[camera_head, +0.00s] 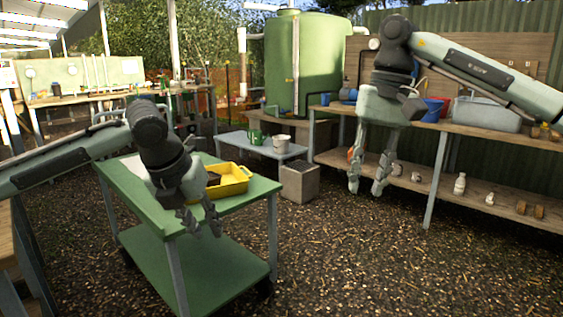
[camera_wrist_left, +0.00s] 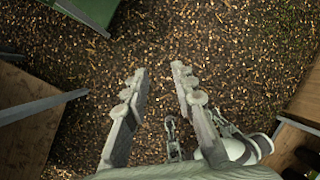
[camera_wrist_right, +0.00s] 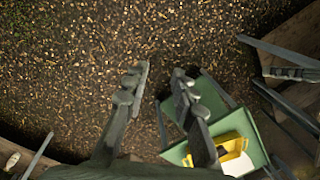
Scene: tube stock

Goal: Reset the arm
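My left gripper (camera_head: 203,224) hangs pointing down in front of the near edge of the green cart in the head view. In the left wrist view its two fingers (camera_wrist_left: 160,75) stand apart with only ground between them, so it is open and empty. My right gripper (camera_head: 366,186) hangs higher at the right, in front of the wooden shelving. In the right wrist view its fingers (camera_wrist_right: 160,75) are also apart, with nothing held between them. Both arms are bent, with the hands below the wrists.
The green cart (camera_head: 131,198) carries a yellow tray (camera_head: 236,181) with dark contents. A wooden bench (camera_head: 480,134) with containers stands at the right. A low table (camera_head: 262,148), a grey block (camera_head: 299,184) and a green tank (camera_head: 322,60) are behind. Mulch ground between is clear.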

